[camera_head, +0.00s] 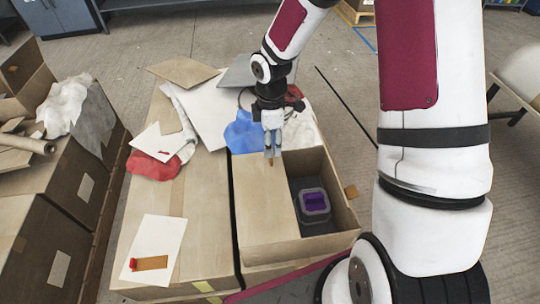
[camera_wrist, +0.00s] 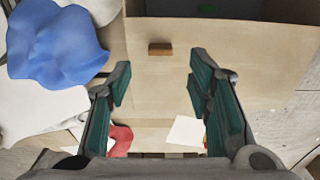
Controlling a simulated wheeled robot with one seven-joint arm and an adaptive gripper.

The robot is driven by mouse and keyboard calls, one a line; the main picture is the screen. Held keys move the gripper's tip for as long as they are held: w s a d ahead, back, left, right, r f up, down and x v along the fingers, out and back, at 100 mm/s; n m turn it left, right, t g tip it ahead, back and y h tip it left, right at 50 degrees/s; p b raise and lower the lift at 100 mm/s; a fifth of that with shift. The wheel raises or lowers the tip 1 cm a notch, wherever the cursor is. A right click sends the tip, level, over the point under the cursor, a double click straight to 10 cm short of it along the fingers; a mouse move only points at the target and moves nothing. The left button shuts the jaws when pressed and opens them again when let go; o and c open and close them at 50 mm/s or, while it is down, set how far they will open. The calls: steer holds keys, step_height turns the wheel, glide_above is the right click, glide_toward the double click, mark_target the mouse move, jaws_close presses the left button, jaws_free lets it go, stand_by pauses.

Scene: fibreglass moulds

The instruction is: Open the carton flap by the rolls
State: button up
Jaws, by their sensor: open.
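An open-topped cardboard carton stands in the middle of the head view. Its left half is covered by a flat tan flap (camera_head: 262,205); the right half is open. The flap also fills much of the wrist view (camera_wrist: 265,60), with a small brown tab (camera_wrist: 160,49) on it near the dark opening. My gripper (camera_head: 272,155) points down over the back end of the flap. In the wrist view my gripper (camera_wrist: 165,100) is open, its teal-padded fingers wide apart with nothing between them. The tab lies beyond the fingertips. I cannot tell the fingertips' height above the flap.
A grey container with a purple inside (camera_head: 314,203) sits in the carton's open half. Blue cloth (camera_head: 243,133) lies behind the carton. Red cloth (camera_head: 152,165) and card sheets lie on the carton to the left. A brown roll (camera_head: 28,143) lies on the far-left carton.

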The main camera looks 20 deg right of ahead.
step_height(320, 180, down, 6)
steer(key=shift+f+b, duration=0.25)
steer(key=shift+b, duration=0.15)
jaws_close()
